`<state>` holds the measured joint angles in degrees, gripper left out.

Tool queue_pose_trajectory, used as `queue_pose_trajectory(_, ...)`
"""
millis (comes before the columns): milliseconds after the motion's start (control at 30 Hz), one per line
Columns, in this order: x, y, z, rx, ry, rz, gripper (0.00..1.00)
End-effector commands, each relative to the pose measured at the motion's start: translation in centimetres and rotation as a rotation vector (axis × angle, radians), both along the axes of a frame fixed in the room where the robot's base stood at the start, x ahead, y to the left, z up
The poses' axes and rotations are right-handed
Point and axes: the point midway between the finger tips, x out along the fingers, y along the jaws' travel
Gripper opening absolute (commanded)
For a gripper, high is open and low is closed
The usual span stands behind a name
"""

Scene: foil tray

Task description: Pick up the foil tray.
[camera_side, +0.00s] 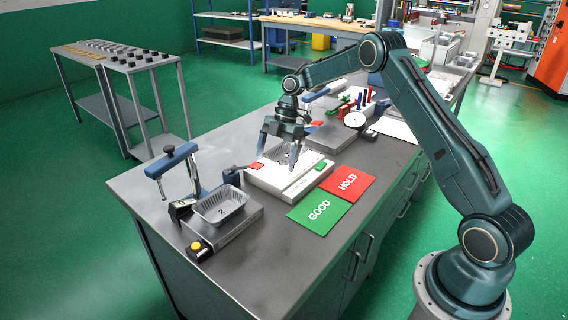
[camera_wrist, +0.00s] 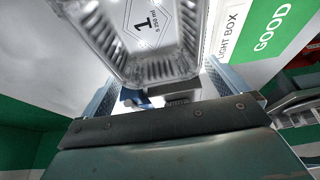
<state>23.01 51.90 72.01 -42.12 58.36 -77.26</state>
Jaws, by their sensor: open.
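A shiny foil tray (camera_wrist: 158,45) with ribbed walls and a "1" label on its floor fills the top middle of the wrist view. It is over or on the bright light box (camera_side: 287,184), and I cannot tell whether they touch. My gripper (camera_side: 278,160) points down above the light box, fingers spread. In the wrist view the tray lies ahead of and between the two fingers, with no grip visible. In the side view this tray is mostly hidden by my gripper and the glare. A second foil tray (camera_side: 219,207), marked "2", sits on a grey block at the left.
A green GOOD card (camera_side: 319,212) and a red HOLD card (camera_side: 347,183) lie right of the light box. A blue-topped clamp stand (camera_side: 173,163) and a yellow button (camera_side: 197,247) flank the second tray. A dial gauge (camera_side: 355,119) stands behind. The bench front is clear.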

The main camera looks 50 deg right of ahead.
Motion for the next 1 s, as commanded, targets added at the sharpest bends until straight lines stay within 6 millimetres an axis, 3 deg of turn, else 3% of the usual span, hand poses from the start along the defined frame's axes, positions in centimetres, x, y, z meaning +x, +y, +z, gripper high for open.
queue_pose_trajectory(167, -0.02, 0.46, -1.10, -0.001, 0.000, 0.000, 0.99)
queue_pose_trajectory(667, -0.01, 0.45, -1.12, -0.001, -0.001, 0.001, 0.99)
queue_pose_trajectory(833, 0.00, 0.45, -1.11, -0.001, -0.001, 0.001, 0.67)
queue_pose_trajectory(1000, 0.00, 0.45, -1.11, -0.001, -0.001, 0.001, 0.61)
